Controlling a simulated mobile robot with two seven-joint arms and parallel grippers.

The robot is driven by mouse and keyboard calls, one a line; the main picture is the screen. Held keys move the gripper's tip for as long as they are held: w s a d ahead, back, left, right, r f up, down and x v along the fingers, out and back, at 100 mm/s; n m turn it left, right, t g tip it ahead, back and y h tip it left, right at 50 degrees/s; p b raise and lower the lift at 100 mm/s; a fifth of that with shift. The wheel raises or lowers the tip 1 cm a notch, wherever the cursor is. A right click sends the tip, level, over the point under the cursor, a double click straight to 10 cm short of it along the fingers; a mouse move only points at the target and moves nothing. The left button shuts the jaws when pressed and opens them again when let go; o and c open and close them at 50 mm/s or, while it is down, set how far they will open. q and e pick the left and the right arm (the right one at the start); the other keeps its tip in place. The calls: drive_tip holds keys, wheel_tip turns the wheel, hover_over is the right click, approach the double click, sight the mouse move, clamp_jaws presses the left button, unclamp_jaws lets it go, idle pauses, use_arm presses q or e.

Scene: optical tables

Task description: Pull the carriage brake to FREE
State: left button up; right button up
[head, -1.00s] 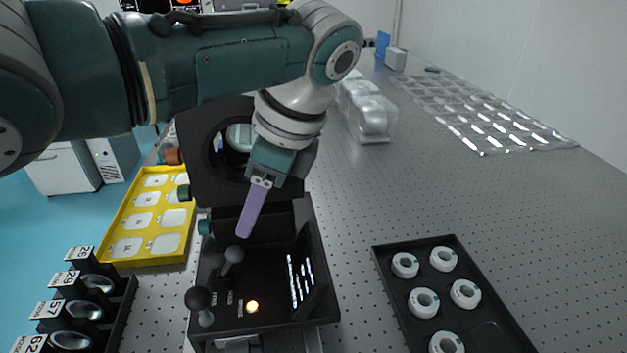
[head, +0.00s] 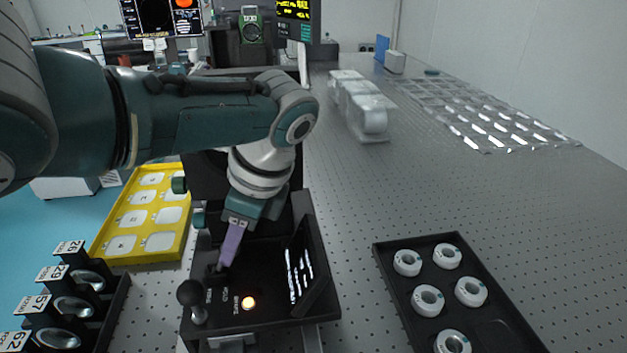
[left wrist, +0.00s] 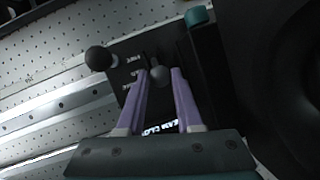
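The black control box (head: 262,318) stands on the perforated table with two ball-knob levers. One dark ball knob (head: 190,292) stands at its front left corner and shows in the left wrist view (left wrist: 98,58). The other, greyer knob (left wrist: 160,75) sits between the tips of my left gripper's purple fingers (left wrist: 160,80); in the head view my left gripper (head: 221,267) hides it. The fingers are apart, one on each side of this knob; whether they touch it I cannot tell. Small white labels beside the levers are too small to read surely. My right gripper is out of view.
A black tray of white rings (head: 375,262) lies right, a yellow tray (head: 108,252) left, a row of numbered holders (head: 118,305) front left.

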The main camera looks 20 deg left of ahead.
use_arm(q)
clamp_jaws()
